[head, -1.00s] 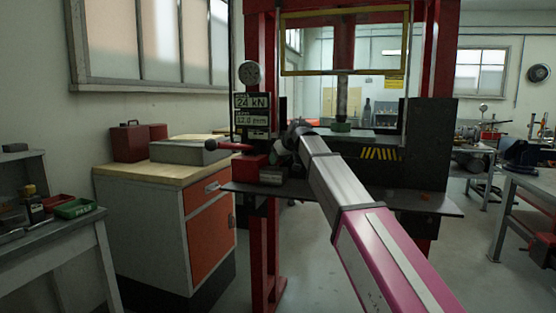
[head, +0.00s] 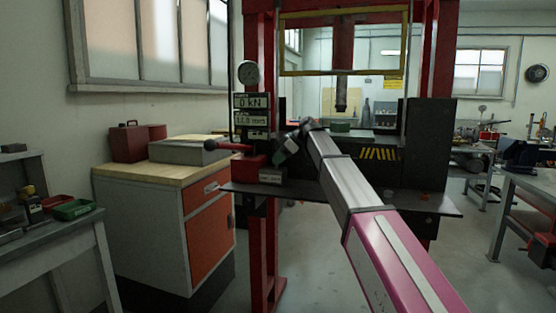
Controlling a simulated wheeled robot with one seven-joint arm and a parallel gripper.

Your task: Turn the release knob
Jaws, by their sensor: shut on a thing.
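A red hydraulic press (head: 264,250) stands ahead, with a red pump unit (head: 250,165) on its left side. A lever with a dark ball end (head: 210,145) sticks out left from the pump. My gripper (head: 283,158) is at the pump's right side, shut and tilted. The release knob is too small and covered by my gripper to make out; the jaws appear closed on it. The display (head: 252,102) reads 0 kN, with a blurred mm line below. The press ram (head: 341,95) hangs above a green piece (head: 341,126) with a gap between them.
A cabinet with orange fronts (head: 209,225) stands left of the press, with a red toolbox (head: 130,140) on top. A workbench with a green tray (head: 75,209) is at the far left. Another bench (head: 525,190) is at the right. Open floor lies between.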

